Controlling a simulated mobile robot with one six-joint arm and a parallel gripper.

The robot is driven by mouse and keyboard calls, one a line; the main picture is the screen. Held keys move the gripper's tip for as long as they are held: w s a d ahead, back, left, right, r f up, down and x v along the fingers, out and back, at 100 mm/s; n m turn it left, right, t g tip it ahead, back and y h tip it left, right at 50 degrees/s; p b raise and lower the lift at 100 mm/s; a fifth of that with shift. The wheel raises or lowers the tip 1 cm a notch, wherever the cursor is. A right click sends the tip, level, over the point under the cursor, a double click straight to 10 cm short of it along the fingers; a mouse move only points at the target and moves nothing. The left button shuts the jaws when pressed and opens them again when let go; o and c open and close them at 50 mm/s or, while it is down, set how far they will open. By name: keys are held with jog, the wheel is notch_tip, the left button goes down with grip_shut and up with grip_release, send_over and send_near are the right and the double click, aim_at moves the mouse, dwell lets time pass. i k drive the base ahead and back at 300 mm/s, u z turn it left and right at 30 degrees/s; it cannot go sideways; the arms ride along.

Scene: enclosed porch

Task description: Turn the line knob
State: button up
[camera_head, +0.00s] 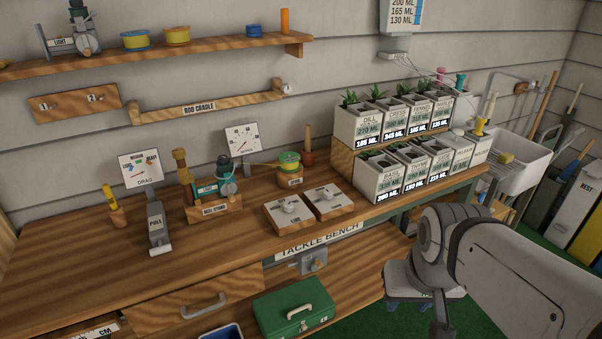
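Two small boxes with pale tops and wooden sides stand side by side near the front edge of the tackle bench (215,250). The left box (287,222) has a front label that appears to read LINE, and a pale round knob (290,206) on its top. The right box (330,208) has a similar knob (323,192); its label is too small to read. My arm shows at the lower right, in front of the bench and apart from both knobs. I cannot make out my gripper's fingers.
A reel stand (214,208) and a drag gauge (140,168) stand left of the knobs, with a PULL lever (157,222). A spool (289,161) is behind them. Herb planters (388,178) stand to the right. A green tackle box (294,310) sits below.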

aim_at(288, 207)
jog(key=u, duration=0.05)
jog(key=i, duration=0.9)
jog(key=z, duration=0.05)
